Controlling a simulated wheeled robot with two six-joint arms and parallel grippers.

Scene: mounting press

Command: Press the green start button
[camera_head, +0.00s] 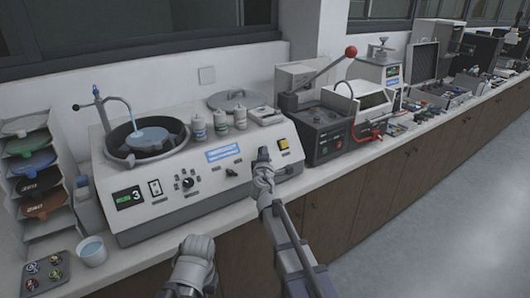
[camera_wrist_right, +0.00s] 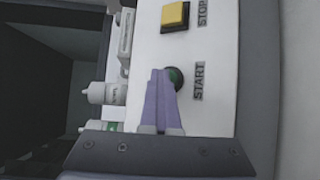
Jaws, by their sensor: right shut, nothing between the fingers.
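In the head view my right gripper (camera_head: 263,154) is in front of the right part of the panel, and the green button is hidden there. The white machine (camera_head: 150,220) stands on the counter. A part of my left arm shows at the bottom, without visible fingers.
A yellow stop button (camera_wrist_right: 175,17) is close to the start button; it also shows in the head view (camera_head: 283,144). Several bottles (camera_head: 220,122) stand on the machine's top. A dark press (camera_head: 325,135) with a red-knobbed lever stands to the right.

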